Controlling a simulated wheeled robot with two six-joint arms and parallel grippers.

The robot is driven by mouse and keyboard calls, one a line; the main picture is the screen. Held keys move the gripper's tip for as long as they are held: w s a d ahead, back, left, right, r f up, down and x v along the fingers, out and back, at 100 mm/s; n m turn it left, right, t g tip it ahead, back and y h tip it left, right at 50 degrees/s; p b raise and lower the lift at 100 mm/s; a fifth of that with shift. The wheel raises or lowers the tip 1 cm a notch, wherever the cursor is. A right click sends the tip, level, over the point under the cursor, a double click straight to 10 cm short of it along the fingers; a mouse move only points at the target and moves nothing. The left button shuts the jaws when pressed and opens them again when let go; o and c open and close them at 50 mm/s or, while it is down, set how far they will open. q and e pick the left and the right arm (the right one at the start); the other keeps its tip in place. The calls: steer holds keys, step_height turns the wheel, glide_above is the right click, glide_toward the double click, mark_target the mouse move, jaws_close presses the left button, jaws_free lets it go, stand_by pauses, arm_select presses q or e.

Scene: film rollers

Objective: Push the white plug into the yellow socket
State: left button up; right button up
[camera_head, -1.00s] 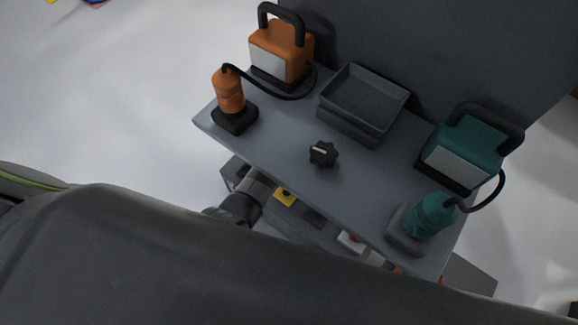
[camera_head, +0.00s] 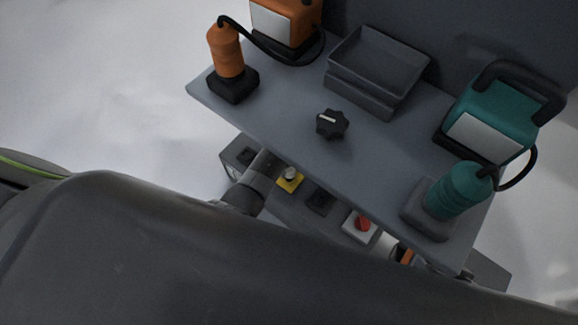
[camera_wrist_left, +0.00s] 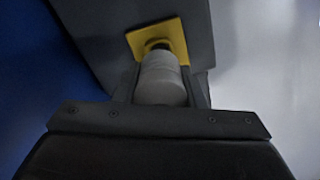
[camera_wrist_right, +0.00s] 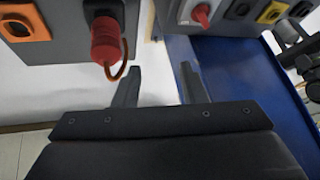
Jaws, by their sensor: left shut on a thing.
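My left gripper (camera_wrist_left: 163,78) is shut on the white plug (camera_wrist_left: 163,82), a pale cylinder between its fingers. The yellow socket (camera_wrist_left: 174,36), a square plate on a grey panel, lies straight ahead of the plug. The plug's far end is at the dark opening of the socket, lined up with it; I cannot tell how deep it sits. In the head view the yellow socket (camera_head: 288,185) shows below the table's front edge, with the pale plug (camera_head: 291,173) over it beside my left arm. My right gripper (camera_wrist_right: 161,75) is open and empty.
Beside the yellow socket are a black socket (camera_head: 320,200) and a white socket (camera_head: 356,229) with a red plug. The grey tabletop (camera_head: 270,125) overhangs the sockets.

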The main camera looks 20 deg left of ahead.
arm_select(q)
steer(key=shift+f+b, duration=0.4)
steer(key=shift+f, duration=0.55)
arm_select(e)
steer(key=w+d+r+t+h, duration=0.1)
steer(key=w+d+r+t, duration=0.1)
steer(key=w+r+t, duration=0.2)
steer(key=w+r, duration=0.1)
steer(key=w, duration=0.1)
steer(key=shift+w+t, duration=0.3)
steer(key=shift+w, duration=0.1)
arm_select(q)
steer(key=shift+p, duration=0.7)
arm_select(e)
steer(key=shift+r, duration=0.9)
arm_select(q)
steer(key=shift+f+b, duration=0.6)
steer(key=shift+f, duration=0.15)
arm_select(e)
steer(key=shift+f, duration=0.6)
arm_select(q)
steer(key=o, duration=1.2)
steer(key=shift+c, duration=0.2)
